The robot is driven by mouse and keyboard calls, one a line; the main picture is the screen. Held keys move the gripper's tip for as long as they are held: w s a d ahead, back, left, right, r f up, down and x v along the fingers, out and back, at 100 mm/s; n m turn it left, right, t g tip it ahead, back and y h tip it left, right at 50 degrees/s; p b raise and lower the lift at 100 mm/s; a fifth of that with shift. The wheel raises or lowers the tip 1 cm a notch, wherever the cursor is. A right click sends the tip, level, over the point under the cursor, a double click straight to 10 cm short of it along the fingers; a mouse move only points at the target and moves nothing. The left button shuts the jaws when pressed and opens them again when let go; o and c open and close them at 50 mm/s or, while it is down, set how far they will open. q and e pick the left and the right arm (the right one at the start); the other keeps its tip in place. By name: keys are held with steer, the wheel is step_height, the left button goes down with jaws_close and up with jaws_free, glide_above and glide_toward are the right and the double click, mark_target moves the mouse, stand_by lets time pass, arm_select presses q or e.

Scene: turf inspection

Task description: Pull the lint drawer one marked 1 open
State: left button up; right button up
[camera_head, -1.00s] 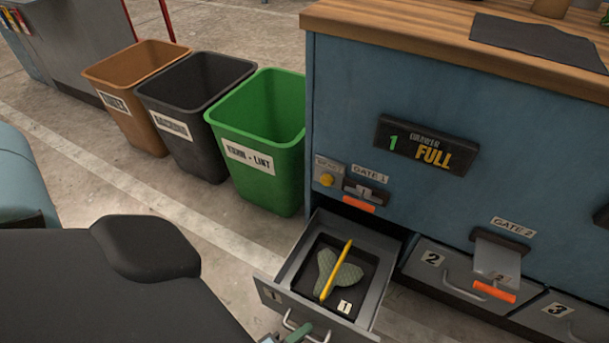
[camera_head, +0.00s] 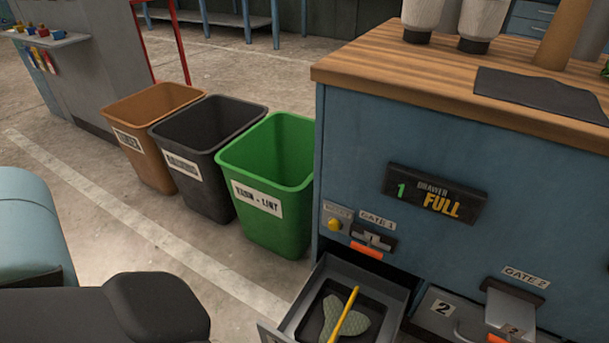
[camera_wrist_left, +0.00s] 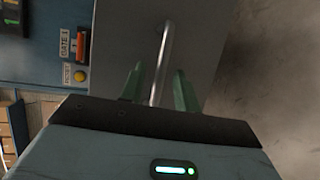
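Lint drawer 1 (camera_head: 294,312) stands pulled out from the lower left of the blue cabinet. In it lie a grey-green lobed piece (camera_head: 355,323) and a yellow stick (camera_head: 343,313) on a dark tray. The drawer's front and handle are cut off in the head view. In the left wrist view, the grey drawer front (camera_wrist_left: 198,40) and its metal handle (camera_wrist_left: 164,50) show. My left gripper (camera_wrist_left: 158,70) is open, its two green fingers on either side of the handle with gaps visible. My right gripper is in neither view.
Green (camera_head: 268,190), black (camera_head: 205,155) and brown (camera_head: 150,135) bins stand left.

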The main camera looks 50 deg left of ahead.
arm_select(q)
steer(key=p+v, duration=0.1)
steer(key=v, duration=0.5)
steer(key=shift+s, duration=0.15)
stand_by(0.3)
